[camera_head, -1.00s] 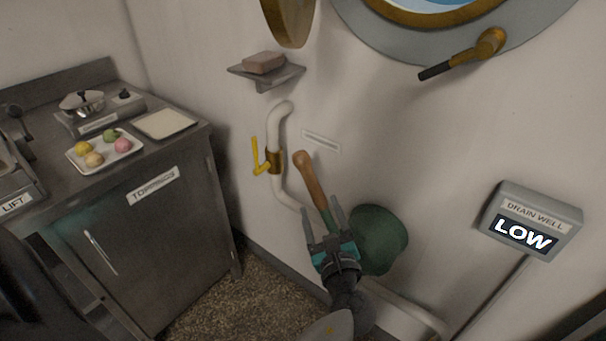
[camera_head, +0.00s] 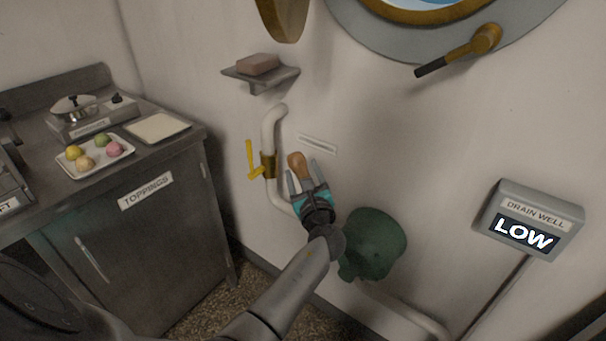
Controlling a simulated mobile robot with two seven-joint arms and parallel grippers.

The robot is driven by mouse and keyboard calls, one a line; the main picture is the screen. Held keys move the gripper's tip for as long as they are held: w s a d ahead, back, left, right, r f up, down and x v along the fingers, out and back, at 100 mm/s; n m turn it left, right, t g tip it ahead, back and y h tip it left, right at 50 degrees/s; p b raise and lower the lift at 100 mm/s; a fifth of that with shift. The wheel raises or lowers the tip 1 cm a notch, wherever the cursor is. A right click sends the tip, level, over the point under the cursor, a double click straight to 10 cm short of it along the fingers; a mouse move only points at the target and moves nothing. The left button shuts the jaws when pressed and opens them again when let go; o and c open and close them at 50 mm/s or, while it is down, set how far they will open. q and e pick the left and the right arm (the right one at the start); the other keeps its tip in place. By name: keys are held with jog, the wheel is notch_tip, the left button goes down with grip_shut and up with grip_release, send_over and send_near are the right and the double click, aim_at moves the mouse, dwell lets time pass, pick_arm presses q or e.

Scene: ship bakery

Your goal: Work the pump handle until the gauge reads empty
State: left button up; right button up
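The pump is a dark green rounded body (camera_head: 374,243) low on the wall. Its handle has a wooden grip (camera_head: 297,160), which leans up and to the left; the shaft below is hidden behind my gripper. My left gripper (camera_head: 303,177) is at the wooden grip, its two fingers spread on either side of it. The fingers look open; I cannot tell whether they touch the wood. The gauge (camera_head: 527,221) on the right is a grey box labelled DRAIN WELL, and its display reads LOW. My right gripper is not in view.
A white pipe (camera_head: 272,130) with a yellow valve lever (camera_head: 252,160) runs just left of the handle. A small wall shelf (camera_head: 260,78) holds a brown block. A steel toppings cabinet (camera_head: 140,235) stands at left. A porthole latch (camera_head: 460,52) juts out above.

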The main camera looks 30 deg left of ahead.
pick_arm(q)
jog(key=shift+c, duration=0.4)
grip_shut()
dwell(0.9)
